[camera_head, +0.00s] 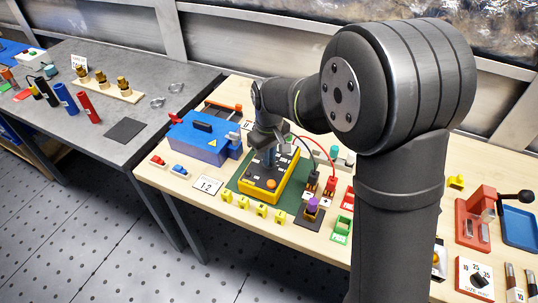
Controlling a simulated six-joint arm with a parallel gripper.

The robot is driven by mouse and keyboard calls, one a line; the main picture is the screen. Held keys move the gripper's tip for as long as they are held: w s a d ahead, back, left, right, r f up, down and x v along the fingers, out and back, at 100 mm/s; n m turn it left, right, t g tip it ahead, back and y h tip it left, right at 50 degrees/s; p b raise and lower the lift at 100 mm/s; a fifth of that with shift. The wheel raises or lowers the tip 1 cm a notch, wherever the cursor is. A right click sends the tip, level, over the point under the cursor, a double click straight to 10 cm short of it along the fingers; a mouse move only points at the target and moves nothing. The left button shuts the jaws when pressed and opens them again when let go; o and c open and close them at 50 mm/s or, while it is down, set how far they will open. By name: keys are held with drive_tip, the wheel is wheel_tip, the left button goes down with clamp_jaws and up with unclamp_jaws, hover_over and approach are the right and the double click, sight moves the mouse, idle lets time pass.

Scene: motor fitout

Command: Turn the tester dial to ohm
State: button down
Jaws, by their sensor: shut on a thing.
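The tester (288,184) is a yellow box with a dark grey face, lying on a dark green mat (235,186) on the wooden bench. An orange round part (271,184) shows on its near side. My gripper (268,160) points down over the tester's face, toward its left half. It is shut on the tester dial, which the fingers mostly hide. The dial's pointer and the ohm mark are too small or hidden to read.
A blue box (200,140) stands close left of the tester. Black and red leads (331,160) run to terminals on the right. Small yellow parts (243,202) line the front. A red press (474,215) is further right. The grey table (95,60) is left.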

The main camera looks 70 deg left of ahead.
drive_tip(key=shift+n, duration=0.6)
drive_tip(key=c, duration=1.5)
unclamp_jaws()
drive_tip(key=shift+r, duration=0.1)
wheel_tip(320, 180, up, 17)
drive_tip(key=shift+r, duration=0.15)
wheel_tip(320, 180, down, 18)
drive_tip(key=shift+r, duration=0.25)
